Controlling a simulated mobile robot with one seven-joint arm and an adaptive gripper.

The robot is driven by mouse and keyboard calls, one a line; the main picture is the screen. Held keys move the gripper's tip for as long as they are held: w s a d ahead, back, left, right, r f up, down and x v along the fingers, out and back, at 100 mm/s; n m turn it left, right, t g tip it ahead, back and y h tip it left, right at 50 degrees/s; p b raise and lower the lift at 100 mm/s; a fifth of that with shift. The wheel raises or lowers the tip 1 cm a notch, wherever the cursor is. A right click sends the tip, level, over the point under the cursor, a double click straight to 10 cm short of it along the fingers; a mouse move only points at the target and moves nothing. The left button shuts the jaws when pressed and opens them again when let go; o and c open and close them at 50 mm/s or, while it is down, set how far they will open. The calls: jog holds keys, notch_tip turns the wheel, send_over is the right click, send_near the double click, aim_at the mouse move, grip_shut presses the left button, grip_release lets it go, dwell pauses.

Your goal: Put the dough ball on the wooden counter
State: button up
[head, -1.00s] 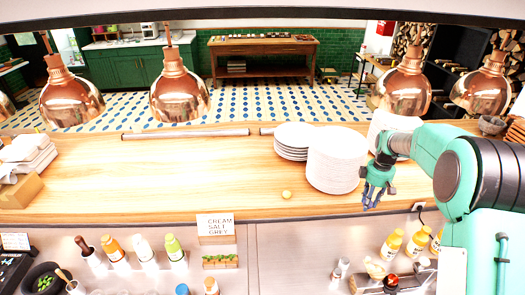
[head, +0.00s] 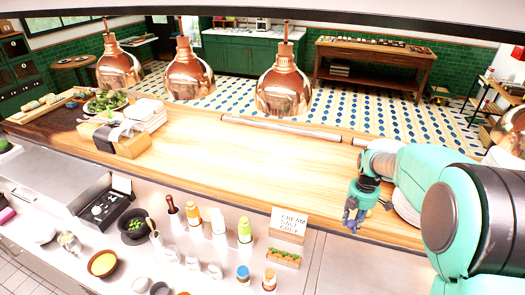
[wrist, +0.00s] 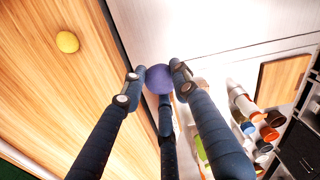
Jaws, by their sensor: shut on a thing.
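My gripper (head: 353,220) is shut on a smooth purple ball (wrist: 158,78), seen between the fingertips in the wrist view. I cannot tell from its look whether this ball is the dough ball. My gripper is at the front edge of the wooden counter (head: 230,165), with the steel surface below it in the wrist view. A small yellow ball (wrist: 67,41) lies on the wood, left of the fingers. In the head view the yellow ball is mostly hidden behind my gripper.
White plates (head: 405,208) stand on the wood behind my arm. Copper lamps (head: 284,88) hang over the counter. A sign (head: 289,222) and several bottles (head: 245,229) stand on the steel shelf in front.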

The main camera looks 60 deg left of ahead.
jog(key=shift+n, duration=0.6)
jog(key=shift+s+a+f, duration=0.25)
jog(key=shift+s+f, duration=0.2)
jog(key=shift+f, duration=0.4)
jog(key=shift+s+a+f, duration=0.3)
jog(key=shift+s+f, duration=0.1)
jog(key=shift+f, duration=0.4)
jog(key=shift+s+a+f, duration=0.25)
jog(key=shift+s+f, duration=0.2)
jog(key=shift+f, duration=0.4)
jog(key=shift+w+a, duration=0.1)
jog(key=p, duration=0.2)
send_over(337, 212)
jog(key=shift+f, duration=0.75)
jog(key=shift+f, duration=0.15)
jog(key=shift+f+p, duration=0.45)
jog(key=shift+f, duration=1.15)
jog(key=shift+f, duration=0.15)
